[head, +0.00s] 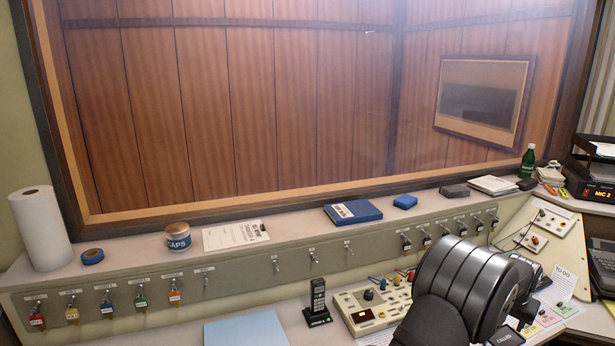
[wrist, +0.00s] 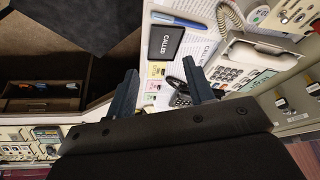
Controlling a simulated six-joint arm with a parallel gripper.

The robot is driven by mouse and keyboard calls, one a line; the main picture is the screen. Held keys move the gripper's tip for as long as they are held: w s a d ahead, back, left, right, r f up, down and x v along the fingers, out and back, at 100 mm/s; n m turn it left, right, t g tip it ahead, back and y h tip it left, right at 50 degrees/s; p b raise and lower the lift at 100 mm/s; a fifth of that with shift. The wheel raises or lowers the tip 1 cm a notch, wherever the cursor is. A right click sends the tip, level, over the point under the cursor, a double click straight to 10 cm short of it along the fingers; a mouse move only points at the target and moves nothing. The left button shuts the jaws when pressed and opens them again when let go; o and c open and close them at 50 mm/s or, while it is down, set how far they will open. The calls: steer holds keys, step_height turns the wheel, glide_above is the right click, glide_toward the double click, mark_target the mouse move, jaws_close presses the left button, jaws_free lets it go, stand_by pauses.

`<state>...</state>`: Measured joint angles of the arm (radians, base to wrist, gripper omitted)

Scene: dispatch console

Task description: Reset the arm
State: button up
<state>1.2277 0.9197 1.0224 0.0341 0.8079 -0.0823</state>
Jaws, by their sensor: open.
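My gripper (wrist: 161,67) shows in the wrist view with its two dark fingers spread wide apart and no object held between them. In the head view my dark, rounded arm (head: 466,290) rises at the lower right over the console desk. It hides part of the desk, and my fingertips cannot be made out there.
A cream control box (head: 372,308) and an upright black handset (head: 318,300) stand left of my arm. A desk telephone (wrist: 250,62) is beyond my right finger.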

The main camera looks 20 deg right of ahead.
steer(key=s+d+f+m, duration=0.2)
steer(key=s+d+f, duration=0.1)
steer(key=s+d, duration=0.5)
steer(key=shift+g, duration=0.4)
steer(key=w+d+f, duration=0.1)
steer(key=w+f, duration=0.1)
steer(key=w, duration=0.1)
steer(key=w+d+f, duration=0.1)
steer(key=w+f, duration=0.1)
steer(key=w, duration=0.1)
steer(key=w+d+f, duration=0.1)
steer(key=w+f, duration=0.1)
steer(key=w, duration=0.2)
steer(key=shift+w+d, duration=0.1)
steer(key=shift+d, duration=0.1)
steer(key=s+a+r, duration=0.2)
steer(key=s+r, duration=0.4)
steer(key=s, duration=0.3)
steer(key=w+a+r+n, duration=0.1)
steer(key=w+a+r, duration=0.1)
steer(key=w+a, duration=0.2)
steer(key=shift+w+a+t, duration=0.3)
steer(key=shift+w+a, duration=0.1)
steer(key=shift+a, duration=0.7)
steer(key=shift+r, duration=0.1)
